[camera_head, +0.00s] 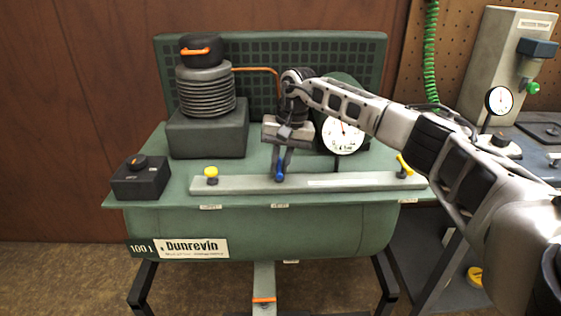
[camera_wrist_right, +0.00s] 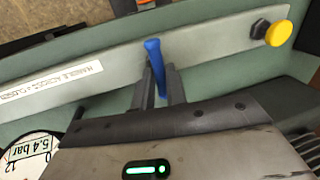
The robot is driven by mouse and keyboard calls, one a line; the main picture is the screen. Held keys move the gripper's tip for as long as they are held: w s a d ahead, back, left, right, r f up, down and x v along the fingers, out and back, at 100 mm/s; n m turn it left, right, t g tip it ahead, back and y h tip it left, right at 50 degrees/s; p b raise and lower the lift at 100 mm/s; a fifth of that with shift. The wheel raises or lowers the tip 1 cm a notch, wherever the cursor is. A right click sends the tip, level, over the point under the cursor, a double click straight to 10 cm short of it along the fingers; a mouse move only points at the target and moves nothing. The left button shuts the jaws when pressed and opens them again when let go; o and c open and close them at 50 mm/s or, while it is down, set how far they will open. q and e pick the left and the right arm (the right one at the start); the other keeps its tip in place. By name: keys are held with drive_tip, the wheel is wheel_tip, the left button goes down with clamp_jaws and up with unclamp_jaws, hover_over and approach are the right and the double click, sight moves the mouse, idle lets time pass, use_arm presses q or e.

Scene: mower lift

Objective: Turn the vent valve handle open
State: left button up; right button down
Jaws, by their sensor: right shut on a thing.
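A blue lever handle (camera_head: 280,174) sits on the long pale manifold bar (camera_head: 237,184) along the front of the green compressor. My right gripper (camera_head: 282,162) reaches down over the bar and is shut on the blue handle. In the right wrist view the handle (camera_wrist_right: 153,52) stands up between the two fingers of the gripper (camera_wrist_right: 160,85), its tip clear of them. The handle points across the bar there; its pivot is hidden by the gripper. My left gripper is not in view.
A yellow knob (camera_head: 211,172) is left of the handle, a yellow lever (camera_head: 404,163) at the bar's right end. A round gauge (camera_head: 343,135) stands behind; the wrist view shows 5.4 bar on it. A black switch box (camera_head: 140,179) sits at left.

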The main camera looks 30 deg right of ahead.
idle(0.3)
drive_tip(key=c, duration=1.5)
unclamp_jaws()
drive_tip(key=shift+o, duration=0.2)
wheel_tip(320, 180, up, 16)
drive_tip(key=s+d, duration=0.1)
drive_tip(key=d, duration=0.1)
drive_tip(key=shift+s+d+f, duration=0.15)
drive_tip(key=shift+s+d, duration=0.15)
